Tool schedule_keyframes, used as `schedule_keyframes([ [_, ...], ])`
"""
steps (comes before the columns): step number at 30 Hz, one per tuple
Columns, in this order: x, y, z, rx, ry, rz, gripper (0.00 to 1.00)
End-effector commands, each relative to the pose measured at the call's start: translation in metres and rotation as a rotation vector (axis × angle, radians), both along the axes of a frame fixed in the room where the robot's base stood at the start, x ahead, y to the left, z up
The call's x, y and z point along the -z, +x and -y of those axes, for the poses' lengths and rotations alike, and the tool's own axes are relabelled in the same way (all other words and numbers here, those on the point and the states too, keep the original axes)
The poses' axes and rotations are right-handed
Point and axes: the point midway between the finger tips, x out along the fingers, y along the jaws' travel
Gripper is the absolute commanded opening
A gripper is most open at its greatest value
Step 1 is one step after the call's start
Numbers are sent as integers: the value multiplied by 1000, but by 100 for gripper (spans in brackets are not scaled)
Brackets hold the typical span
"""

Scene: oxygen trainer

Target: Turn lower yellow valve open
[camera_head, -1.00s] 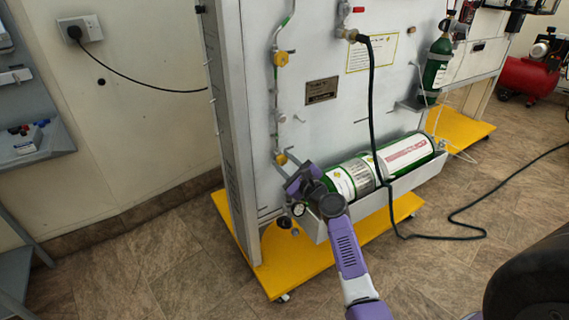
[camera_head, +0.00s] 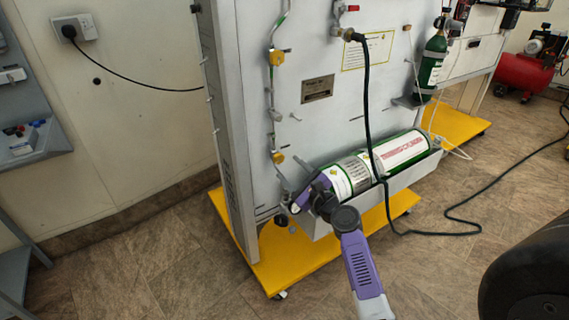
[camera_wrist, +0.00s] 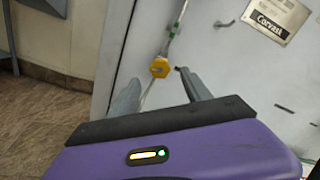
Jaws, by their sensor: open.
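The lower yellow valve (camera_head: 278,158) sits on the thin vertical pipe on the grey panel, just above the left end of the green cylinder. In the wrist view the yellow valve (camera_wrist: 160,68) shows ahead of my gripper (camera_wrist: 158,88), slightly beyond and between its two grey fingers. My gripper (camera_head: 284,184) is open and empty, below the valve in the head view. It appears apart from the valve. An upper yellow valve (camera_head: 277,58) is higher on the same pipe.
A green and white cylinder (camera_head: 392,152) lies in a grey trough (camera_head: 415,174) right of my gripper. A black hose (camera_head: 367,110) hangs in front of it. A metal nameplate (camera_head: 318,89) is on the panel. The yellow base (camera_head: 290,270) projects below.

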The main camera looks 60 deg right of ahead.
Motion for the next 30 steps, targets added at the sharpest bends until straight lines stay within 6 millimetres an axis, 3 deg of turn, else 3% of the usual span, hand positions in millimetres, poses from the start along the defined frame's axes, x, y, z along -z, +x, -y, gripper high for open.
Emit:
schedule_keyframes([
  [6,0,-16,-10,-1,0,0,57],
  [16,1,-16,-11,-1,-2,-2,57],
  [20,11,-17,-26,-9,-36,-52,57],
  [23,32,-21,-57,-31,-120,-155,57],
  [27,66,-39,-125,-96,-351,-384,57],
  [30,81,-58,-173,-157,-547,-536,57],
])
